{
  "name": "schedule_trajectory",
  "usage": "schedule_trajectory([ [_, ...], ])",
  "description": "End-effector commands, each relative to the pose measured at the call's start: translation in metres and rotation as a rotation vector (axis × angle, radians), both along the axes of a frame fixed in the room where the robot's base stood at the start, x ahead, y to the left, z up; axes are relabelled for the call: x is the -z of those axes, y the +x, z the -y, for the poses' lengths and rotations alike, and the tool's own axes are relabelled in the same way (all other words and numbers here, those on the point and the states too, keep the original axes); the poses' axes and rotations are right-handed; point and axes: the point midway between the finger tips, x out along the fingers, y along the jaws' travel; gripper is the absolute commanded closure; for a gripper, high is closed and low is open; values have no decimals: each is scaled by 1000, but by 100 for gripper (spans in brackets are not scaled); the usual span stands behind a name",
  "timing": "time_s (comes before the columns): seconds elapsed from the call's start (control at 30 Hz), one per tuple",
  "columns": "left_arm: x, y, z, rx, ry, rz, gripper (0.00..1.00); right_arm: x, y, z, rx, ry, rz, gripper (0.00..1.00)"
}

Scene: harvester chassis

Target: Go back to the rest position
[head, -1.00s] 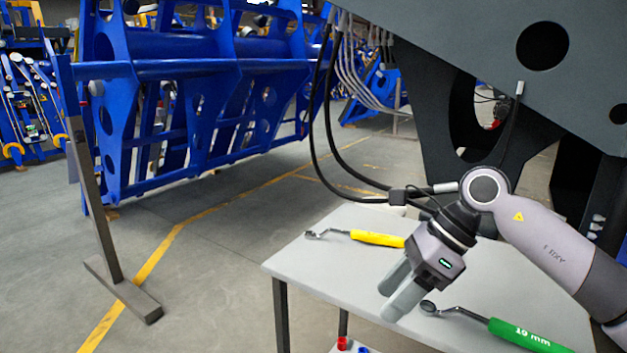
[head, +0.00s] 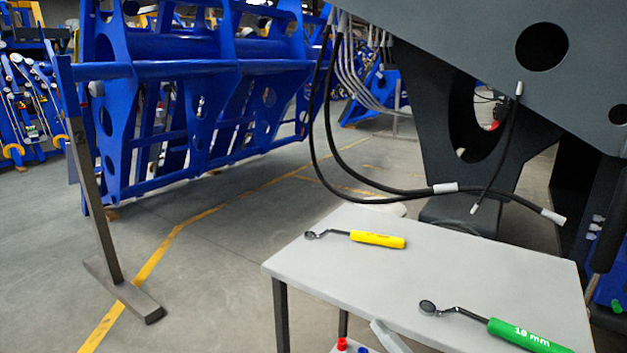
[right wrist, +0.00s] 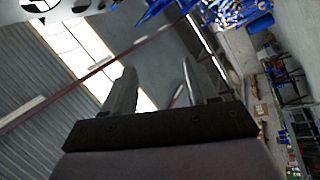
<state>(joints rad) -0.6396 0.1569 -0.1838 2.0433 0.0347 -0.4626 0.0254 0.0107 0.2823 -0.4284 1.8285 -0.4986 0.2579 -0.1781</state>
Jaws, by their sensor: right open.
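My right gripper (right wrist: 156,82) shows in the right wrist view with its two grey fingers apart and nothing between them. Behind it are the ceiling and the hall, so it points away from the table. In the head view only a grey tip (head: 388,337), which looks like part of my right gripper, shows at the bottom edge by the table's front edge. The rest of my right arm is out of that view. My left gripper is in neither view.
A grey table (head: 340,265) carries a yellow-handled wrench (head: 377,239) and a green-handled wrench (head: 525,336) marked 16 mm. Black hoses (head: 385,195) hang behind it, below the large dark chassis (head: 470,50).

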Motion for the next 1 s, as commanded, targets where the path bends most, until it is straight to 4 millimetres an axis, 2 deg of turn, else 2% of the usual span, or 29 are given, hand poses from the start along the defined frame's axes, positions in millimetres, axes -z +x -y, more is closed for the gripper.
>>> schedule_trajectory([
  [0.03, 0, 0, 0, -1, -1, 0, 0, 22, -5, 12, 50, 61, -122, 42],
  [0.17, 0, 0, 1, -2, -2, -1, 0, 79, -24, 44, 179, 216, -436, 42],
  [0.27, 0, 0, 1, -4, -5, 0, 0, 124, -49, 65, 273, 322, -667, 42],
  [0.4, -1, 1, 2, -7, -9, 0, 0, 177, -94, 87, 390, 444, -953, 42],
  [0.6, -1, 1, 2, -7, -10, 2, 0, 232, -169, 105, 531, 585, -1301, 42],
  [0.63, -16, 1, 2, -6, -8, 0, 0, 215, -164, 104, 525, 583, -1285, 42],
  [0.67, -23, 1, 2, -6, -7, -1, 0, 207, -162, 105, 524, 580, -1277, 42],
  [1.0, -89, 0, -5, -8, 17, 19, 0, 145, -166, 112, 538, 561, -1257, 42],
])
